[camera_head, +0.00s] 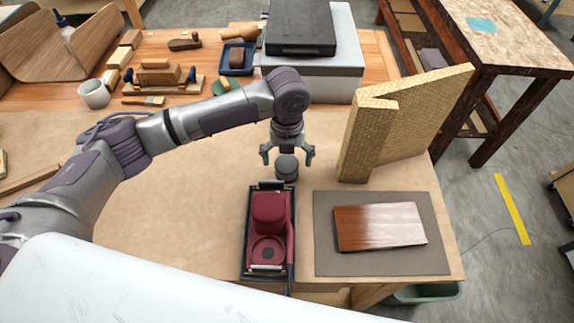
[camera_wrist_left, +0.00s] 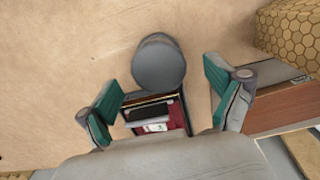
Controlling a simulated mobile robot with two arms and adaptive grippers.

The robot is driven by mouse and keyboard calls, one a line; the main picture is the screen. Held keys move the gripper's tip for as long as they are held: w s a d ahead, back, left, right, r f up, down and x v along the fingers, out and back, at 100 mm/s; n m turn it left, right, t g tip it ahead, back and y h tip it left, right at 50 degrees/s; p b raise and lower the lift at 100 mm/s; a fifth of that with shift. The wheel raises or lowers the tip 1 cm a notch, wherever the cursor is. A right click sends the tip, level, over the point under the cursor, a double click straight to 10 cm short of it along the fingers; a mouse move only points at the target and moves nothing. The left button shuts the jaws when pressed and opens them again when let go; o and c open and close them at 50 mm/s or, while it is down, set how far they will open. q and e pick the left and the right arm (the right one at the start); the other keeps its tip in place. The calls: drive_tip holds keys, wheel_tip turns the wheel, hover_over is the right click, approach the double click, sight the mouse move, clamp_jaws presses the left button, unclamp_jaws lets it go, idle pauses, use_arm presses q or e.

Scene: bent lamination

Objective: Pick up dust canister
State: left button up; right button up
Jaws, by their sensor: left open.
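The dust canister appears to be the small dark grey cylinder (camera_head: 287,168) standing on the table, just behind the black-framed red tool. In the left wrist view the grey cylinder (camera_wrist_left: 159,62) shows its round top, ahead of and between the spread fingers. My left gripper (camera_head: 287,156) points down over the cylinder, with its fingers apart on either side. In the left wrist view the open left gripper (camera_wrist_left: 163,100) has green finger pads and nothing between them is gripped. Whether the fingers touch the cylinder cannot be told. My right gripper is not in view.
The red tool (camera_head: 268,212) lies in a black tray (camera_head: 246,232) close in front. A grey mat (camera_head: 384,264) with a brown wooden board (camera_head: 380,227) is at right. A honeycomb-patterned panel (camera_head: 400,125) stands right of the gripper. Open brown table surface (camera_head: 190,190) lies left.

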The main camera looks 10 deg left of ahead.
sight(287, 163)
use_arm(q)
wheel_tip(287, 163, down, 2)
drive_tip(key=shift+f, duration=0.25)
drive_tip(key=shift+w+f, duration=0.1)
drive_tip(key=shift+f, duration=0.3)
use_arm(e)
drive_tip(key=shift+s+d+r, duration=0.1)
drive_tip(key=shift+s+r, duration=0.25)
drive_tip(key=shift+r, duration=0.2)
use_arm(q)
drive_tip(key=shift+c, duration=0.2)
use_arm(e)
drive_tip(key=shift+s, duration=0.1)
use_arm(q)
drive_tip(key=c, duration=1)
drive_tip(key=shift+o, duration=0.2)
drive_tip(key=shift+r, duration=0.1)
